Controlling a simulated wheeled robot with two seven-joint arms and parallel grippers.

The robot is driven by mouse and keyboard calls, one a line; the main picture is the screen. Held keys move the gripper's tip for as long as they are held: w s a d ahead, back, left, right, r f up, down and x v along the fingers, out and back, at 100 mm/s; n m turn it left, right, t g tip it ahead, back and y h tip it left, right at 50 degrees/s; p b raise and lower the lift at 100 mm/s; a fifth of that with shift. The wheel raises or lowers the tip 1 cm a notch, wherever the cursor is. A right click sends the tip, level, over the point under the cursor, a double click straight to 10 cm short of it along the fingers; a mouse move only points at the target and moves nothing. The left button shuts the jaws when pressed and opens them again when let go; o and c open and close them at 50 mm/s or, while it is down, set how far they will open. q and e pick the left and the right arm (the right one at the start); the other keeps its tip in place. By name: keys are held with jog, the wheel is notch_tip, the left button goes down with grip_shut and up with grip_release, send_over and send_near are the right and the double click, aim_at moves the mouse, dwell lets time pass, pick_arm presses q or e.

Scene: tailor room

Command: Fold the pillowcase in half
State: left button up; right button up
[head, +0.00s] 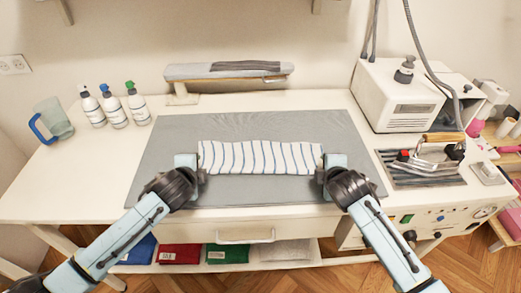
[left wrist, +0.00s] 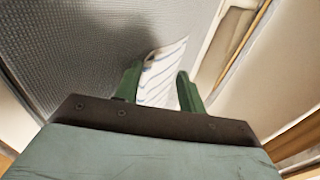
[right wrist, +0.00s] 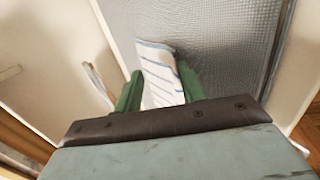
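The white pillowcase (head: 260,158) with thin blue stripes is a long, narrow strip across the middle of the grey mat (head: 265,125). My left gripper (head: 200,165) is at its left end and my right gripper (head: 323,166) is at its right end. In the left wrist view, the green fingers of the left gripper (left wrist: 158,85) stand apart with the striped cloth (left wrist: 163,72) between them. In the right wrist view, the fingers of the right gripper (right wrist: 160,90) also stand apart, with cloth (right wrist: 158,70) between them. Whether the fingertips touch the cloth is unclear.
A pitcher (head: 52,120) and spray bottles (head: 115,108) stand at the left of the table. A sleeve board (head: 228,70) stands behind the mat. A steam station (head: 400,97) and an iron (head: 435,150) are at the right. The mat is clear behind the pillowcase.

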pick_arm(q)
jog(key=s+r, duration=0.6)
jog(key=r, duration=0.3)
pick_arm(e)
jog(key=s+r, duration=0.6)
jog(key=r, duration=0.3)
pick_arm(q)
jog(key=shift+f, duration=0.1)
pick_arm(e)
jog(key=shift+s+f, duration=0.1)
